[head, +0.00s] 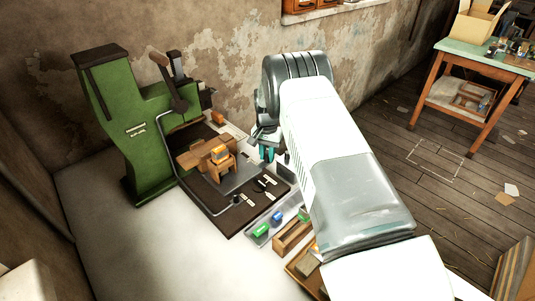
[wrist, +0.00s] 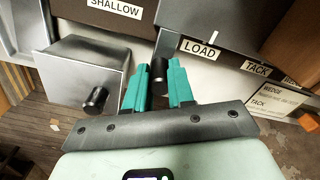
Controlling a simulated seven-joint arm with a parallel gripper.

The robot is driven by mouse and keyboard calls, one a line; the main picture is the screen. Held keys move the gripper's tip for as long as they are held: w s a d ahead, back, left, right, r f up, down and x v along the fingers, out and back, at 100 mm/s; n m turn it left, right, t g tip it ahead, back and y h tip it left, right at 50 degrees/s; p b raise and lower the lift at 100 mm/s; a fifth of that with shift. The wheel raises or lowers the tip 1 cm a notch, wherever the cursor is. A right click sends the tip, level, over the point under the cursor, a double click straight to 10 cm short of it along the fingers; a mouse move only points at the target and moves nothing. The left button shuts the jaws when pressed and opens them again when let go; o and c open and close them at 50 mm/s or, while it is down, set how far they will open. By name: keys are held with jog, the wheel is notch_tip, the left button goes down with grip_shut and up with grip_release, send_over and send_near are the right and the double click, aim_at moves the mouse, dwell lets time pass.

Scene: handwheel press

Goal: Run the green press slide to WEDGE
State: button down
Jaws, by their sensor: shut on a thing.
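The green press (head: 147,150) stands against the wall at the left in the head view. My gripper (wrist: 160,84) has its teal fingers shut on a black knob (wrist: 160,74) in the wrist view. The knob is by a dark grey block (wrist: 225,22) with a white mark on its front edge. The mark is above the LOAD label (wrist: 199,48). The TACK label (wrist: 257,70) is to its right, and WEDGE appears on a white card (wrist: 278,100) farther right. In the head view my gripper (head: 267,153) is at the right edge of the press bed; the knob is hidden there.
A second black knob (wrist: 96,99) sticks out of a grey box (wrist: 78,68) below the SHALLOW label (wrist: 114,8). A grey tray (head: 262,240) with coloured blocks and a wooden box (head: 293,236) are in front of the press. The work table (head: 480,66) is far right.

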jog(key=shift+w+a, duration=1.4)
jog(key=shift+w, duration=0.15)
jog(key=c, duration=1.2)
grip_release()
jog(key=shift+c, duration=0.2)
notch_tip(320, 180, up, 11)
jog(key=shift+f, duration=0.1)
